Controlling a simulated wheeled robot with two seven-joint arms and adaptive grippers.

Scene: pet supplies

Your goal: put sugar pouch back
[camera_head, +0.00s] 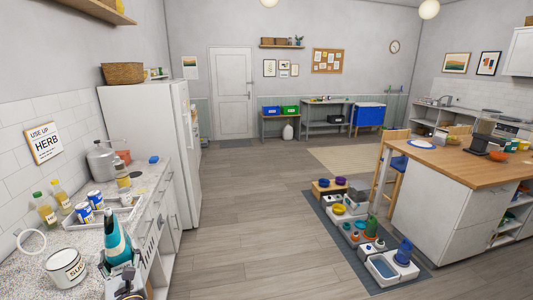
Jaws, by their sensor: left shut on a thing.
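A teal pouch (116,237) with a pale band and a narrowed top, which appears to be the sugar pouch, is upright at the counter's front edge. My left gripper (122,277), dark, is shut on its lower part at the bottom left of the view. I cannot tell whether the pouch touches the counter. A white canister (66,268) with a partly readable "SUG" label stands on the counter to the left of the pouch. A white ring-like item (31,241) is behind the canister. My right gripper is not in view.
A pale tray (124,214) with blue-and-white cans (96,200) lies behind the pouch. Oil bottles (46,209) and a grey pot (102,161) stand farther back by the wall. The floor (240,225) right of the counter is clear up to a mat with pet bowls.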

